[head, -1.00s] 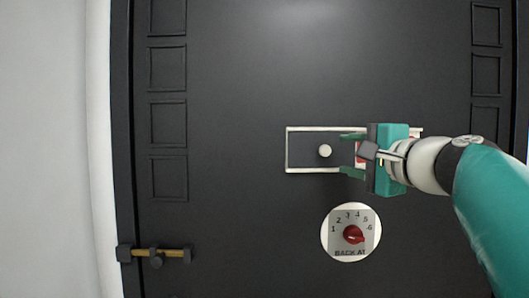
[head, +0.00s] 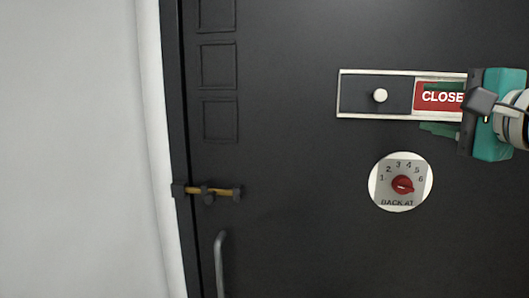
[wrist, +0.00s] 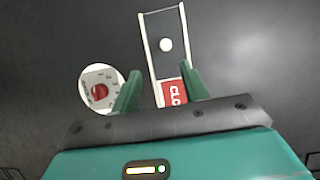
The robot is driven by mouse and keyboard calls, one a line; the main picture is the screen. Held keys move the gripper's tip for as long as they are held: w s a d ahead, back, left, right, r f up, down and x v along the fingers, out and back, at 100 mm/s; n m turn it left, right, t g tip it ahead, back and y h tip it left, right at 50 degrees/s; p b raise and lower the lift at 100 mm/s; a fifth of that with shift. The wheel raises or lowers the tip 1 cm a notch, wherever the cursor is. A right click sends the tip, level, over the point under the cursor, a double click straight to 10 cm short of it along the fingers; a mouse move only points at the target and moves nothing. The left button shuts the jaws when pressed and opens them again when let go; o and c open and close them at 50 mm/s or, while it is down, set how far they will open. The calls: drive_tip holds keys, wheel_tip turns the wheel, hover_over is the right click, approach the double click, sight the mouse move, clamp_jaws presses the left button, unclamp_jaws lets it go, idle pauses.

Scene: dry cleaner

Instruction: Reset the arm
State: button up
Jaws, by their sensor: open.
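My gripper (head: 440,108) is at the right of the head view, in front of the right part of a sliding sign on a dark door. Its green fingers are apart with nothing between them that I can see them hold; in the wrist view my gripper (wrist: 160,92) straddles the line of the sign's lower end. The sign has a pale frame, a dark slider (head: 360,94) with a white knob (head: 380,95), and a red panel (head: 430,95) reading "CLOSE", its right end hidden by my gripper. The knob (wrist: 166,45) is beyond the fingertips in the wrist view.
A round "BACK AT" dial (head: 400,182) with a red pointer is below the sign. A brass bolt (head: 212,193) and a grey handle (head: 219,262) are at the door's left side. A pale wall (head: 75,150) lies further left.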

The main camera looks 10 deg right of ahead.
drive_tip(key=a+f+n+g+y, duration=0.1)
drive_tip(key=a+f+n+g, duration=0.4)
drive_tip(key=f, duration=0.6)
drive_tip(key=a+f+n+g, duration=0.25)
drive_tip(key=a+f, duration=0.45)
drive_tip(key=f, duration=0.4)
drive_tip(key=s+a+f+n+g+h, duration=0.1)
drive_tip(key=s+f+n, duration=0.3)
drive_tip(key=f, duration=0.5)
drive_tip(key=s+a+f+n+g+h, duration=0.2)
drive_tip(key=s+a+f+n+g, duration=0.1)
drive_tip(key=f, duration=0.6)
drive_tip(key=shift+s+a+f+n, duration=0.2)
drive_tip(key=shift+s+a+n, duration=0.2)
drive_tip(key=shift+a+n, duration=0.45)
drive_tip(key=shift+d+g, duration=0.2)
drive_tip(key=shift+g, duration=0.05)
